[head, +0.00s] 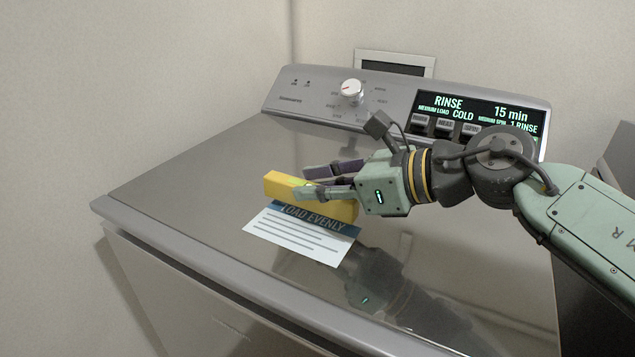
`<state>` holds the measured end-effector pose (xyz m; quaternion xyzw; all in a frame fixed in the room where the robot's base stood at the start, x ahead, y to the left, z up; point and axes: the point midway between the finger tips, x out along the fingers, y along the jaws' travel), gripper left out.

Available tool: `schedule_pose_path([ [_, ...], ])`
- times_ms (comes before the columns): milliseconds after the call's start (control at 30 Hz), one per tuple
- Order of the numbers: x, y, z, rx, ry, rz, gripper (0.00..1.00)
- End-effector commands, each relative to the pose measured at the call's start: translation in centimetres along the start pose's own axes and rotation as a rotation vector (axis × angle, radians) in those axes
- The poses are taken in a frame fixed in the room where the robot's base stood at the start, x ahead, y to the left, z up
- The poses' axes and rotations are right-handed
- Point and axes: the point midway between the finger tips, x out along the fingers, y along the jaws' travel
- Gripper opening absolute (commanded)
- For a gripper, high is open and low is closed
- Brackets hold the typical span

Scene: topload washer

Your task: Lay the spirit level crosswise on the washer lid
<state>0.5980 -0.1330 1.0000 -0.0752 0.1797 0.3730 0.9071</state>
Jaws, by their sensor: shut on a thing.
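The yellow spirit level (283,184) is in the head view, at the middle of the washer lid (190,200). My gripper (318,181) comes in from the right and is shut on the level, one finger on its far side and one on its near side. The level's long side runs from upper left to lower right, just behind a printed card. A greenish vial shows near its left part. The fingers hide some of the level. I cannot tell whether its underside touches the lid.
A "LOAD EVENLY" card (300,238) lies on the lid just in front of the level. The control panel (318,95) with a white knob (352,91) and a lit display (480,113) rises along the lid's back. The lid's left part is clear.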

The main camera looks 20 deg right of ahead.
Motion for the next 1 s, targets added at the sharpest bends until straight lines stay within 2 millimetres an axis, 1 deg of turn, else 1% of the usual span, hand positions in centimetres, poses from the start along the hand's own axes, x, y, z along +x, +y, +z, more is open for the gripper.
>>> schedule_pose_path([
  [267,0.1,0.0,-0.1,0.000,0.000,0.000,0.00],
  [867,0.5,0.0,-1.2,-0.001,0.000,0.000,0.00],
  [900,0.4,0.0,-1.1,-0.001,0.000,0.000,0.23],
  [1000,0.4,0.0,-1.1,-0.001,0.000,0.000,0.30],
])
